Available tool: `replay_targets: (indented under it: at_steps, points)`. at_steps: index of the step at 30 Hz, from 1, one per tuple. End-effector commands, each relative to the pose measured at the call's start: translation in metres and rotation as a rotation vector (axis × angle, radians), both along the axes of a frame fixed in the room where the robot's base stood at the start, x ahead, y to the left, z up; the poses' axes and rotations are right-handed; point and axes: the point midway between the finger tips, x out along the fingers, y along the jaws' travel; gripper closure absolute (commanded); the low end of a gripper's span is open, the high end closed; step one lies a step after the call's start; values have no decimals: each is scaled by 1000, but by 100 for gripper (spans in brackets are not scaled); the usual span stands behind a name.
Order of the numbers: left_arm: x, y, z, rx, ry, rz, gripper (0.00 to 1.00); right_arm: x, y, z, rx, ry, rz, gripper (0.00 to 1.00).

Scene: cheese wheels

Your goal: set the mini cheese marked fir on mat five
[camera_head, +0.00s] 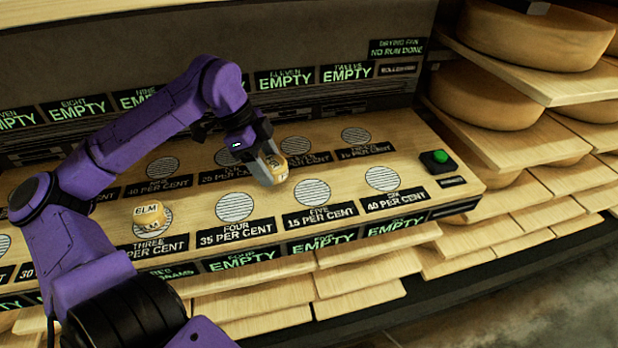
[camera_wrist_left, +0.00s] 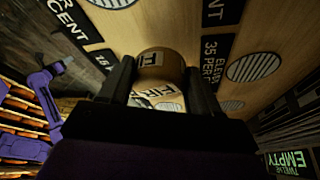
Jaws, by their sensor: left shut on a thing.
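My left gripper (camera_head: 272,168) is shut on a small cheese (camera_head: 277,171) and holds it over the slatted counter, up and left of mat five (camera_head: 312,193). In the left wrist view the cheese (camera_wrist_left: 160,68) sits between the two dark fingers, with FIR lettering on it. Mat five is a bare striped round, labelled FIVE, 15 PER CENT. Another mini cheese, marked ELM (camera_head: 149,214), stands on the mat labelled THREE. In the left wrist view a purple arm with a grey tip (camera_wrist_left: 62,66) shows at the left; its jaws are too small to read.
Mat four (camera_head: 234,206) and mat six (camera_head: 382,178) flank mat five and are bare. A back row of striped mats (camera_head: 355,134) lies behind. A green button (camera_head: 440,156) stands at the right end. Large cheese wheels (camera_head: 535,35) fill shelves at right.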

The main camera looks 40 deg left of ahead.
Motion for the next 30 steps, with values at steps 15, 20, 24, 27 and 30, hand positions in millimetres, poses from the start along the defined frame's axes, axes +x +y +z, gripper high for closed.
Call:
replay_targets:
  at_steps: [15,20,24,27,30]
  points:
    - [38,-76,-23,-3,4,3,70,0,0,-3,-1,-1,0,57]
    - [38,-76,-35,-2,0,4,70,0,0,-3,-1,-1,0,57]
    - [38,-75,-35,-2,-1,4,70,0,0,-3,-1,-1,0,57]
    - [38,-75,-37,-2,0,4,70,0,0,-4,-1,-1,0,57]
    - [38,-75,-38,-2,-1,4,21,0,0,-4,-1,-1,0,57]
